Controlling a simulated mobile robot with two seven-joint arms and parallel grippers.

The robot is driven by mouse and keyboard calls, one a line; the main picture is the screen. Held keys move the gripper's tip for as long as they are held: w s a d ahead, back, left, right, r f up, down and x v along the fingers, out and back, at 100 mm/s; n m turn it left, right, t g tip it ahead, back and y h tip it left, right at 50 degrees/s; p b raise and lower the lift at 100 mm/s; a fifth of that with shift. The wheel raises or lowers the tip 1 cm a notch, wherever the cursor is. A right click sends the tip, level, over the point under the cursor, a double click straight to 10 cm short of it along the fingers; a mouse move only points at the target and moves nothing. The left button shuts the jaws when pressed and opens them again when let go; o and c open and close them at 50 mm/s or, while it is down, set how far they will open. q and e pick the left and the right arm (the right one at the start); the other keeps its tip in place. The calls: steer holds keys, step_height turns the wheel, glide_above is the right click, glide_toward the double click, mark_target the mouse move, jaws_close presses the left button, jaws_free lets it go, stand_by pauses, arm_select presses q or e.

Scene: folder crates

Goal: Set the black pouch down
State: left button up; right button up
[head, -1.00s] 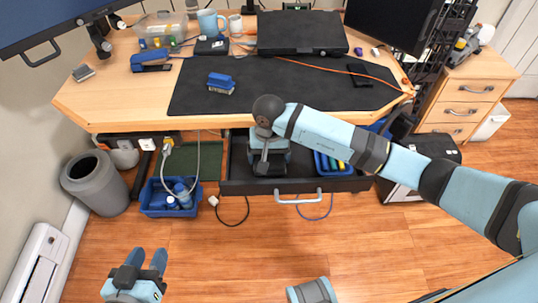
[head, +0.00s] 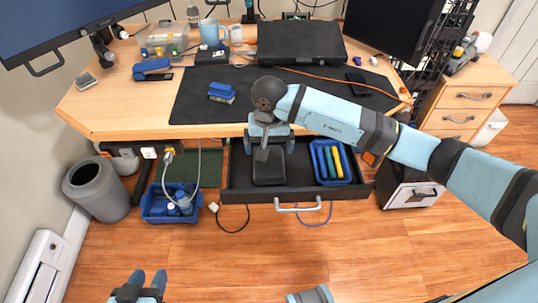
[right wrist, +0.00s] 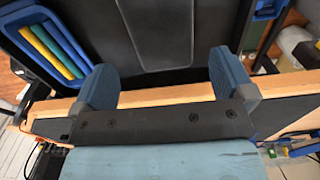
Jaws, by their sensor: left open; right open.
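The black pouch (head: 269,170) lies in the open drawer (head: 240,183) under the desk, left of a blue tray. My right gripper (head: 269,146) is open above the pouch's back end in the head view. In the right wrist view the pouch (right wrist: 160,32) lies beyond and between the two spread fingers of this gripper (right wrist: 165,85), and neither finger visibly grips it. My left gripper (head: 149,279) is open and empty above the floor at the lower left.
The blue tray (head: 349,177) holding colored markers is in the drawer's right part; it also shows in the right wrist view (right wrist: 88,57). The desk edge (head: 190,131) overhangs the drawer close to my right arm. The drawer's left part is clear.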

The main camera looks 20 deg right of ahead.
steer(key=s+a+r+m+g+y, duration=0.2)
steer(key=s+a+m+g+y, duration=0.15)
steer(key=s+a+y, duration=0.6)
steer(key=s+a+r+m+t+y, duration=0.3)
steer(key=s+a+r+m+y, duration=0.45)
steer(key=m, duration=0.65)
steer(key=w+d+f+m+t+h, duration=0.1)
steer(key=w+d+m+t+h, duration=0.15)
steer(key=d+m+t, duration=0.95)
steer(key=w+a+f+m+t+h, duration=0.15)
steer(key=m+t+h, duration=0.4)
steer(key=m, duration=1.65)
steer(key=s+d+f+m+g+h, duration=0.2)
steer(key=s+d+f+m, duration=0.1)
steer(key=f+m, duration=0.3)
steer(key=s+d+f+m+g+h, duration=0.2)
steer(key=s+d+f+m+g, duration=0.1)
steer(key=s+f+m, duration=0.3)
steer(key=shift+s+d+f+m+h, duration=0.25)
steer(key=shift+d+f+m, duration=0.3)
steer(key=shift+m, duration=0.7)
